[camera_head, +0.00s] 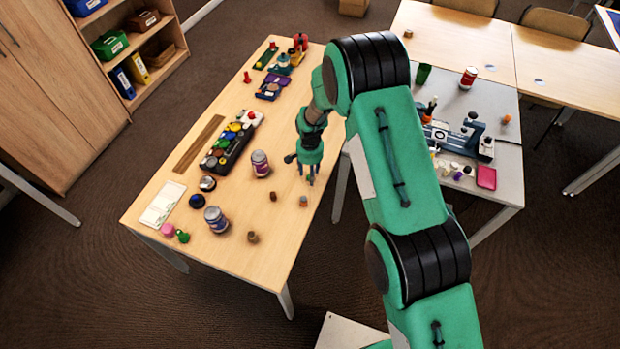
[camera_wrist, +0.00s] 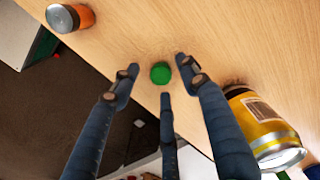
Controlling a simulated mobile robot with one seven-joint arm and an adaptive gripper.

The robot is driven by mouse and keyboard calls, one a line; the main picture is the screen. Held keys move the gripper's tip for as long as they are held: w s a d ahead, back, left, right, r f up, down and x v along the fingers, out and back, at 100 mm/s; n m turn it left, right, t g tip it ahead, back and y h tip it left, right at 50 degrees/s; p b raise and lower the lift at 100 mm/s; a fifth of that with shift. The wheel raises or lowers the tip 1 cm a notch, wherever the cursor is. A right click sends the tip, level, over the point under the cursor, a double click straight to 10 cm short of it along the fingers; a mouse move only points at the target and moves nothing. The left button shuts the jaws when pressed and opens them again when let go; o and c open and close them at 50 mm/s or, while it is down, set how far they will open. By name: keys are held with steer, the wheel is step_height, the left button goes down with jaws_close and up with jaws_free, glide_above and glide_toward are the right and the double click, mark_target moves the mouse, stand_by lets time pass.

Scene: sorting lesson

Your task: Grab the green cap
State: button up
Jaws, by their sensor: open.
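The green cap (camera_wrist: 160,73) shows in the wrist view as a small round green piece on the wooden table, close to its edge. My gripper (camera_wrist: 159,87) is open, with its dark blue fingers spread around the cap's place in the picture; I see no finger clearly touching it. In the head view my gripper (camera_head: 310,178) points down over the right side of the wooden table (camera_head: 225,262). I cannot make out that cap under it there. Another small green item (camera_head: 183,237) lies at the table's near left, beside a pink one (camera_head: 168,230).
In the wrist view a yellow can (camera_wrist: 262,125) is right of the fingers and an orange jar (camera_wrist: 72,17) is upper left. In the head view a labelled jar (camera_head: 260,163) stands left of my gripper, and small brown pieces (camera_head: 304,202) lie nearby. A second table (camera_head: 505,185) is right.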

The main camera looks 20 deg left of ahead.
steer(key=shift+f, duration=0.5)
steer(key=shift+c, duration=0.6)
steer(key=c, duration=0.7)
steer(key=shift+o, duration=0.2)
